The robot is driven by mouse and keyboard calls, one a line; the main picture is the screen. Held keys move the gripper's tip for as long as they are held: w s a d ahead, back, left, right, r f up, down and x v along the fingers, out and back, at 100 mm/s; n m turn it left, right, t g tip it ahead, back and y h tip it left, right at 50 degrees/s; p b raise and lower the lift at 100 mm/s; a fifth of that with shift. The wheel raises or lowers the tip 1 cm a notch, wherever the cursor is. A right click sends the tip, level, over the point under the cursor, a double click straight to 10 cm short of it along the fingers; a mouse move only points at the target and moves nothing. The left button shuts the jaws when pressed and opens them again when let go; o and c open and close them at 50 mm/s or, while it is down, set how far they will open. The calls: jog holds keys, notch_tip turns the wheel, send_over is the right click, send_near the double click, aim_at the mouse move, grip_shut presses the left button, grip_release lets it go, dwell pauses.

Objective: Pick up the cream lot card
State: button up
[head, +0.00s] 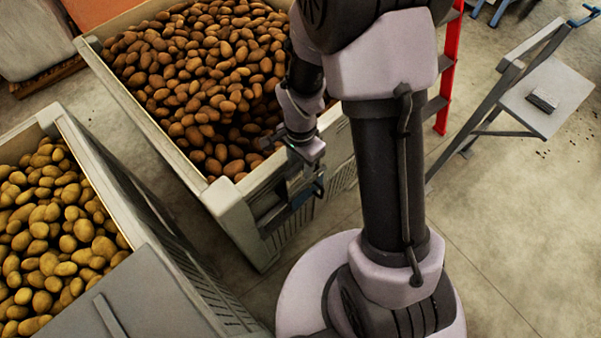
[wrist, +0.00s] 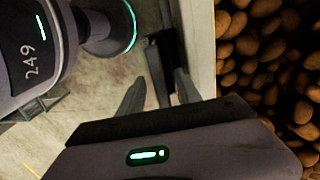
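I cannot make out a cream lot card in either view. My gripper (head: 303,187) is beside the outer wall of the large pale crate (head: 232,203), just below its rim, in the head view. In the wrist view my gripper (wrist: 160,92) has its two grey fingers apart, with no card visible between them. A dark holder-like part (wrist: 165,55) is on the crate wall beyond the fingertips. A dark frame also shows on that wall in the head view (head: 268,214), partly behind my gripper. Whether it holds a card is hidden.
Brown potatoes (head: 200,75) fill the large crate. A second crate (head: 152,285) with yellowish potatoes stands at lower left. A red ladder (head: 450,75) and a scale-like stand (head: 548,95) are at the right. The concrete floor (head: 500,215) at right is clear.

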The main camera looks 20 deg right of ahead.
grip_shut()
dwell(1.3)
